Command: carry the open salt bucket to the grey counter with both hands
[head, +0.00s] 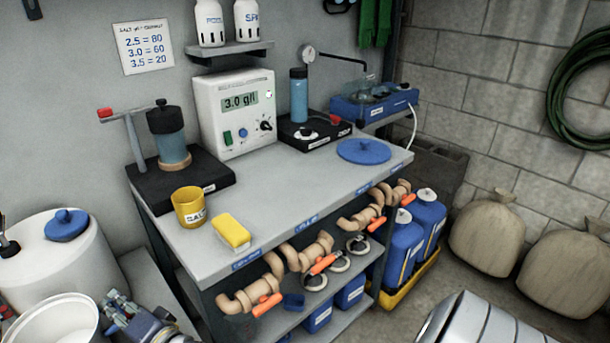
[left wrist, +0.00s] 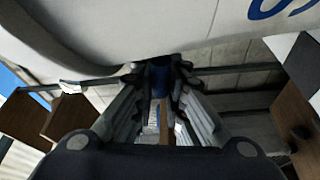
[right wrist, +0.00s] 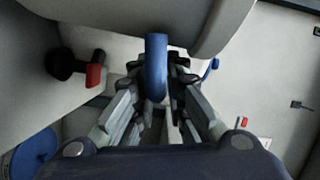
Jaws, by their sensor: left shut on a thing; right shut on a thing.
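The open white salt bucket (head: 62,320) is at the bottom left of the head view, partly cut off by the picture edge. My right gripper (head: 116,306) is at the bucket's right side. In the right wrist view, that gripper is shut on a blue handle (right wrist: 156,62) on the bucket. In the left wrist view, my left gripper (left wrist: 160,88) is shut on another blue handle (left wrist: 160,75) below the bucket wall (left wrist: 185,38); it is outside the head view. The grey counter (head: 290,180) stands right of the bucket. The bucket's contents cannot be made out.
A white tank (head: 85,262) with a blue knobbed lid stands behind the bucket. The counter bears a yellow cup (head: 188,207), a yellow sponge (head: 232,234) and a blue lid (head: 363,151). Its middle top is clear. Pipes with orange handles (head: 267,305) line its front.

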